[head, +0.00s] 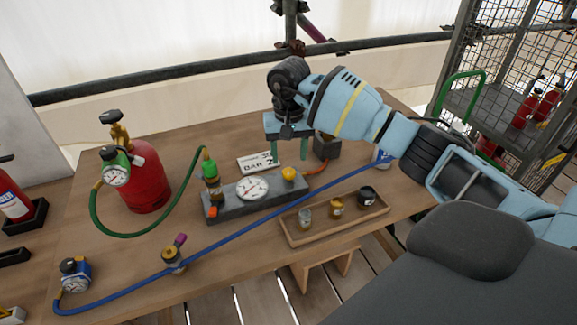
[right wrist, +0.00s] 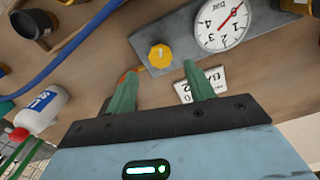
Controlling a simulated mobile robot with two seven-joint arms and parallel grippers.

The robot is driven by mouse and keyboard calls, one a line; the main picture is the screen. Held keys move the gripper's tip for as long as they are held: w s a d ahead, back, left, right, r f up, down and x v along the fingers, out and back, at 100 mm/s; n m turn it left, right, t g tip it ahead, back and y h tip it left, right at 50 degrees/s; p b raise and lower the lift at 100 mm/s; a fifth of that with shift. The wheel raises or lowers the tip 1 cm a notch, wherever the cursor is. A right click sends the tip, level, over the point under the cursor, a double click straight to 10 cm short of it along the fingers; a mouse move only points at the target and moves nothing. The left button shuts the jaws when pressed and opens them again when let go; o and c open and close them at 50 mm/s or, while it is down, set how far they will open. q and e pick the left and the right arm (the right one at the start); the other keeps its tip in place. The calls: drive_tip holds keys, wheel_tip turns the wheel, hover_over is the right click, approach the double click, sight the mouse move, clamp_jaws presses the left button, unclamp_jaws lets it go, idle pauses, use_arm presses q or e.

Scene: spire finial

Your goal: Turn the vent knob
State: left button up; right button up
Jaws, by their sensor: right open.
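A yellow knob (head: 289,173) sits at the right end of a grey gauge block (head: 228,211) on the wooden table. No readable label names it as the vent knob. It also shows in the right wrist view (right wrist: 160,57), just beyond my fingertips. My right gripper (head: 290,153) points down behind and above the knob, its green fingers apart and empty. In the right wrist view the gripper (right wrist: 158,74) has one finger either side of the line to the knob, not touching it. A white dial gauge (head: 252,187) is beside the knob. My left gripper is out of view.
A white card (head: 258,162) stands behind the block. A wooden tray (head: 345,224) with small jars lies in front to the right. A blue hose (head: 232,232) crosses the table. A red cylinder (head: 148,178) with a green hose stands at left.

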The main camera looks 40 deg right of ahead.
sight(289, 171)
wheel_tip(289, 171, down, 4)
drive_tip(key=shift+r, duration=0.15)
drive_tip(key=shift+f, duration=0.5)
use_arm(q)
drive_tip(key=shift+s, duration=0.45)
use_arm(e)
drive_tip(key=shift+f, duration=0.1)
drive_tip(key=c, duration=1)
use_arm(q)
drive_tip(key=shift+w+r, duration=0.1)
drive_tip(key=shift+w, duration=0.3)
use_arm(e)
drive_tip(key=shift+o, duration=0.2)
